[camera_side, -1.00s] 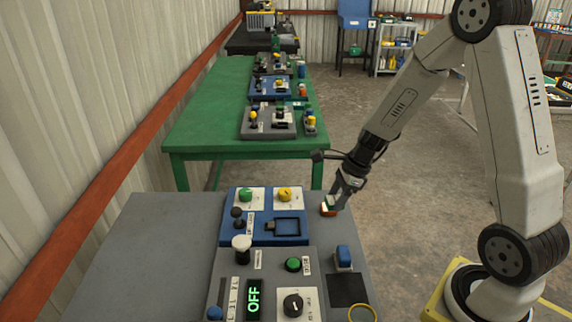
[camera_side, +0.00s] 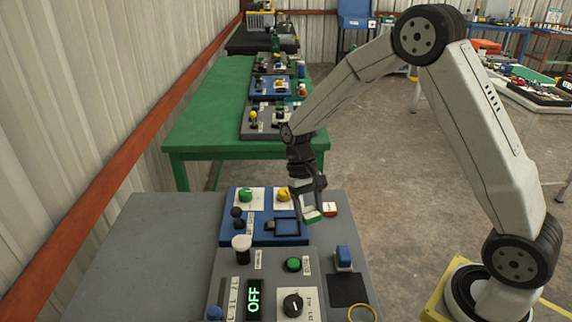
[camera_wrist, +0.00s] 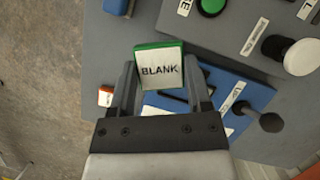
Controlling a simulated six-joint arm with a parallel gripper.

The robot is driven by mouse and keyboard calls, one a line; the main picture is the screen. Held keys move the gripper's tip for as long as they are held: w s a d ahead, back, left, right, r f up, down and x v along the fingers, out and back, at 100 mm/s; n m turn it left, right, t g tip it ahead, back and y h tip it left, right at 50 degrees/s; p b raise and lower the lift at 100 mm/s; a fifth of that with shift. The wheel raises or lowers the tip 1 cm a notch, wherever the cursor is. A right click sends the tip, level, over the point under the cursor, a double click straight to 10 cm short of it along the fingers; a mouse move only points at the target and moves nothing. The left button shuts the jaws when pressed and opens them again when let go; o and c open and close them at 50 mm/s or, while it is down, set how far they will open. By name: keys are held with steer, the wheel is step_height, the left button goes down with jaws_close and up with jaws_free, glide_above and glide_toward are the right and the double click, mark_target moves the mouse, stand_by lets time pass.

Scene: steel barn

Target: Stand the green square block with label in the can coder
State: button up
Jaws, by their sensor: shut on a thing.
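The green square block (camera_side: 312,216) has a white label, which reads "BLANK" in the wrist view (camera_wrist: 160,69). My gripper (camera_side: 309,205) is shut on it; in the wrist view the dark fingers (camera_wrist: 163,80) hold its sides. The block is at the right edge of the blue panel (camera_side: 262,237), which appears to be the can coder. That panel has a black square frame (camera_side: 287,227), empty as far as the side view shows, left of the block. Whether the block is clear of the surface is hard to tell. The fingers hide part of the panel in the wrist view.
A red block with a white top (camera_side: 330,208) lies at the grey table's right edge. The blue panel has a green knob (camera_side: 245,195), a yellow knob (camera_side: 283,194) and a black lever (camera_side: 238,213). A grey panel with a white-topped knob (camera_side: 241,243) stands in front.

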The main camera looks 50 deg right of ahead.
steer(key=n, duration=0.1)
steer(key=n+h, duration=0.1)
steer(key=n, duration=0.2)
steer(key=shift+w+a+r+h, duration=0.2)
steer(key=shift+a+r+h, duration=0.1)
steer(key=shift+a+r, duration=0.1)
steer(key=shift+r, duration=0.4)
steer(key=r, duration=0.2)
steer(key=a+r, duration=0.1)
steer(key=r, duration=0.1)
steer(key=shift+w, duration=0.15)
steer(key=w+a+m+y, duration=0.15)
steer(key=a+m, duration=0.25)
steer(key=a, duration=1.8)
steer(key=s+a+m+t+y, duration=0.15)
steer(key=s+a, duration=0.35)
steer(key=a, duration=0.6)
steer(key=s+a+m+g, duration=0.1)
steer(key=s+a+m, duration=0.3)
steer(key=a, duration=0.6)
step_height(320, 180, down, 6)
steer(key=s, duration=0.1)
steer(key=shift+s+a+f+t, duration=0.2)
steer(key=shift+s+a+t, duration=0.15)
steer(key=shift+a, duration=0.1)
